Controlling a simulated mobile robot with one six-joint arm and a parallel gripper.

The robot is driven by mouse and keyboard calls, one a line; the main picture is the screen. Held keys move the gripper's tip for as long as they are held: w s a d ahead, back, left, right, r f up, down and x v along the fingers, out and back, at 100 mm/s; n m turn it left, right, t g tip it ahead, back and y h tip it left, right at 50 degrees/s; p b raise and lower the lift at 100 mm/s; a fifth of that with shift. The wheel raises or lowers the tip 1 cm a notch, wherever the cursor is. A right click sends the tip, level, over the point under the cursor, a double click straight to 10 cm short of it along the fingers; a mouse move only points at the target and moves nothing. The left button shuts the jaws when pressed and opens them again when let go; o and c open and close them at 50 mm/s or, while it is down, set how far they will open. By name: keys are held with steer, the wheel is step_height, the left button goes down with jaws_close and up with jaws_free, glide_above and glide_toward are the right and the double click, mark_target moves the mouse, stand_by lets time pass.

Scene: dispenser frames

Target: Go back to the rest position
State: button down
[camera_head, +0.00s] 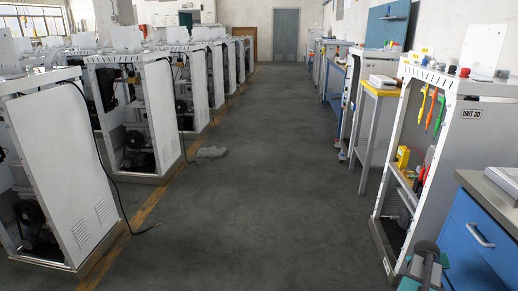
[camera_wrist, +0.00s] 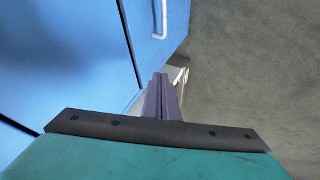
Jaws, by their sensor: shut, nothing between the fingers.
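My gripper (camera_wrist: 161,100) shows in the wrist view with its two grey-purple fingers together and nothing between them. It points down past the blue cabinet (camera_wrist: 70,60) on the left, with the grey floor (camera_wrist: 250,60) to the right. A pale edge or frame part shows just beyond the fingertips, partly hidden by them. In the head view, teal and dark grey parts of my arm show at the bottom right, beside the blue cabinet (camera_head: 470,240). The fingers cannot be made out in that view.
The dispenser frame marked UNIT 30 (camera_head: 462,150) stands at the right, close to my arm, with coloured tools in it. A row of white dispenser frames (camera_head: 62,155) lines the left. Cables (camera_head: 150,229) lie on the floor there.

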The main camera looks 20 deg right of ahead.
steer(key=w+a+f+n+y+p, duration=0.1)
steer(key=w+a+f+n+p, duration=0.15)
steer(key=w+a, duration=0.45)
steer(key=w+a+f+n+y+p, duration=0.1)
steer(key=w+a+f+p, duration=0.15)
steer(key=a, duration=0.85)
steer(key=w+a+f+n+y+p, duration=0.1)
steer(key=w+a+f+n+p, duration=0.3)
steer(key=a, duration=0.6)
steer(key=s+a+f+g+y+p, duration=0.1)
steer(key=s+a+f, duration=0.15)
steer(key=a, duration=0.65)
steer(key=s+a+f+g+y+p, duration=0.1)
steer(key=s+a+p, duration=0.15)
steer(key=a, duration=0.65)
steer(key=s+a+f+g+y, duration=0.15)
steer(key=s+a, duration=0.25)
steer(key=a, duration=0.4)
steer(key=s+a+g+p, duration=0.1)
steer(key=s+a+g, duration=0.1)
steer(key=s+a, duration=0.3)
steer(key=s+a+m+g+p, duration=0.1)
steer(key=s+a, duration=0.4)
steer(key=s, duration=0.7)
steer(key=shift+s+g+y, duration=0.25)
steer(key=shift+g+y, duration=0.1)
steer(key=shift+g, duration=0.1)
steer(key=shift+r+m, duration=0.1)
steer(key=shift+m, duration=0.15)
